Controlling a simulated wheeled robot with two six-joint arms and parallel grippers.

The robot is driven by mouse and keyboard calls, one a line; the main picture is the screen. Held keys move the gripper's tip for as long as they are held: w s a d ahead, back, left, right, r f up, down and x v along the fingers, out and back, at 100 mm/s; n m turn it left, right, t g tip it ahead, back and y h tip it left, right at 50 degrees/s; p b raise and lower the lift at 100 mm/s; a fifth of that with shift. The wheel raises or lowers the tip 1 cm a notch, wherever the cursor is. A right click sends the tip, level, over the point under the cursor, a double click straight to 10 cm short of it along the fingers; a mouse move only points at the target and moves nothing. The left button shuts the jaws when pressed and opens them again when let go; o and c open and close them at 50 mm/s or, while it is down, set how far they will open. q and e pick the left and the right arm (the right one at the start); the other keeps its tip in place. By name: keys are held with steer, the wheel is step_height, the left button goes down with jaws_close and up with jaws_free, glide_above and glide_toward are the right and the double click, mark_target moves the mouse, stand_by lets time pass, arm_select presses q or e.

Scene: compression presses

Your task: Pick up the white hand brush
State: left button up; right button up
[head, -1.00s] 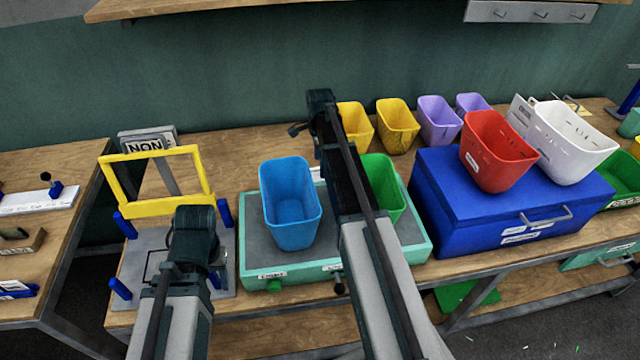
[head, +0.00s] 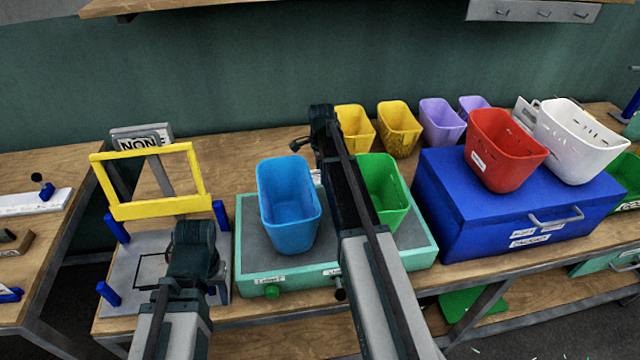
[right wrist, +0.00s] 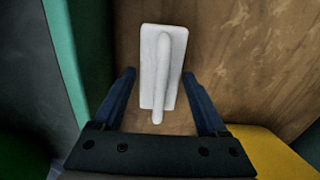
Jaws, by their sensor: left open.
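The white hand brush (right wrist: 163,65) lies on the wooden bench top in the right wrist view, its handle pointing toward my palm. My right gripper (right wrist: 159,75) is open, with one finger on either side of the brush and a gap on both sides. In the head view my right gripper (head: 322,118) is over the bench behind the green-edged tray, and the brush is hidden there. My left gripper (head: 194,250) is open in front of the yellow frame, its fingers mostly hidden by its own wrist.
The green-edged tray (head: 244,228) holds a blue bin (head: 288,205) and a green bin (head: 392,195). Yellow bins (head: 400,128) stand close to my right gripper. A blue box (head: 480,220) carries red and white bins. A yellow frame (head: 150,210) stands at left.

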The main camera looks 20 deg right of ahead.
steer(key=c, duration=1.1)
steer(key=shift+r, duration=0.1)
step_height(320, 180, up, 10)
steer(key=p, duration=1)
arm_select(q)
step_height(320, 180, up, 10)
arm_select(e)
steer(key=o, duration=0.8)
steer(key=c, duration=0.6)
steer(key=shift+o, duration=0.2)
